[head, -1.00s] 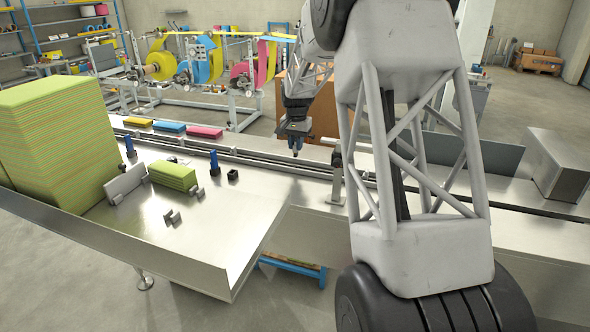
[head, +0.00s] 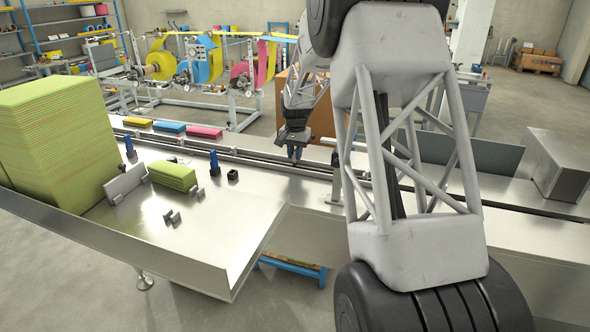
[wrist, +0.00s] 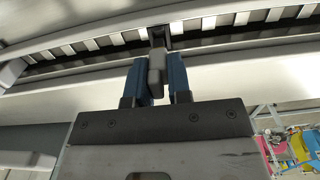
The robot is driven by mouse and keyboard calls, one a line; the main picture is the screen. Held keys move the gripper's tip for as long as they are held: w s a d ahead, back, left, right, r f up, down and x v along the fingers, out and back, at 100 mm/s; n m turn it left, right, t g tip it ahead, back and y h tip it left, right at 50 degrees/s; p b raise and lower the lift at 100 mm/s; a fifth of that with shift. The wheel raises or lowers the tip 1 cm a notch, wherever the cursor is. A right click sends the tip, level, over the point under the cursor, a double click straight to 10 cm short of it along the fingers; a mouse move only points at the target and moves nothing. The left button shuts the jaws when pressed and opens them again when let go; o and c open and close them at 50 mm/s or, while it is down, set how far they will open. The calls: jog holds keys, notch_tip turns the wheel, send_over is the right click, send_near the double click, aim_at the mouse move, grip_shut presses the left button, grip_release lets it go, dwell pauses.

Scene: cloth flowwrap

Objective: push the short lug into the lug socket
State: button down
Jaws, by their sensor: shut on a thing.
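My gripper (wrist: 157,62) has two blue fingers shut on the short lug (wrist: 156,76), a small light grey block. In the wrist view the lug's far end is right at a dark square piece in the conveyor channel, which looks like the lug socket (wrist: 158,36). I cannot tell whether the lug is touching it or partly in it. In the head view my gripper (head: 294,152) is low over the conveyor channel, pointing down. The lug and socket are too small to make out there.
The conveyor channel (head: 260,157) runs across the metal bench. Yellow, blue and pink packs (head: 170,127) lie along it at left. A green cloth stack (head: 55,130), a smaller green pile (head: 173,176), a blue post (head: 213,162) and a black block (head: 233,174) stand on the bench.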

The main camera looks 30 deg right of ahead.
jog(key=shift+f, duration=1.55)
dwell(1.1)
jog(key=c, duration=1)
grip_release()
jog(key=shift+r, duration=3.9)
